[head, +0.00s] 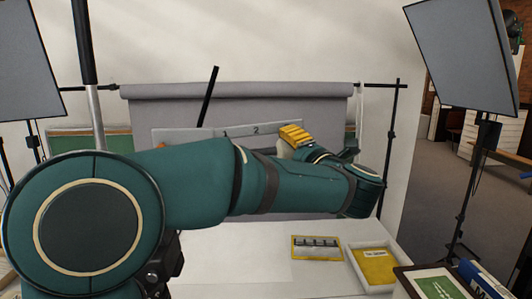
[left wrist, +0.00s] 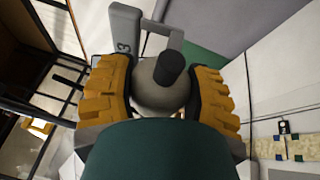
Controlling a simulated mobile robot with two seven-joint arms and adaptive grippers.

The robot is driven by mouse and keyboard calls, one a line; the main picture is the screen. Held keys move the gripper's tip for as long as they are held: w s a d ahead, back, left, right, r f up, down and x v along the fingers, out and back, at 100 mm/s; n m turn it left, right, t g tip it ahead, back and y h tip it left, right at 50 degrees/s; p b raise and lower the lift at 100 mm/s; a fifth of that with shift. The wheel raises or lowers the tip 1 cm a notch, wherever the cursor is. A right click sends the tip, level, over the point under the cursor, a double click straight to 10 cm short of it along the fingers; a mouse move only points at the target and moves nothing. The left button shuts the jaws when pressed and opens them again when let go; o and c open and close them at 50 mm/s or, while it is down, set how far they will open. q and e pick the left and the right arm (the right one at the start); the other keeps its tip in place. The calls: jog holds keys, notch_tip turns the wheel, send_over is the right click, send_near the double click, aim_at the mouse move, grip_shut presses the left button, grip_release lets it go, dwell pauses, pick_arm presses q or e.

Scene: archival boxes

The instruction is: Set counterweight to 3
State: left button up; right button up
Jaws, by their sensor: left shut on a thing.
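A grey panel (head: 190,134) with the marks 1 and 2 stands at the back of the table in the head view. A panel end with a 3 (left wrist: 124,28) shows in the left wrist view. My left gripper (head: 296,137) has yellow padded fingers and is at the panel's right end, past the 2. In the left wrist view my left gripper (left wrist: 163,72) is shut on a rounded grey counterweight (left wrist: 152,92), with a dark cylinder end in front of it. My forearm hides the lower part of the panel in the head view. My right gripper is not in view.
A white tray with a yellow labelled item (head: 375,266) and a yellow-edged picture card (head: 317,247) lie on the white table. A framed green card (head: 437,283) and a blue object (head: 482,277) are at front right. Softbox lights (head: 462,55) stand at both sides.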

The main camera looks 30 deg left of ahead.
pick_arm(q)
jog(key=shift+w+d, duration=0.3)
jog(key=shift+d, duration=0.25)
jog(key=o, duration=1.3)
jog(key=shift+o, duration=0.2)
jog(key=r+v, duration=0.1)
jog(key=v, duration=1.1)
jog(key=shift+f, duration=0.45)
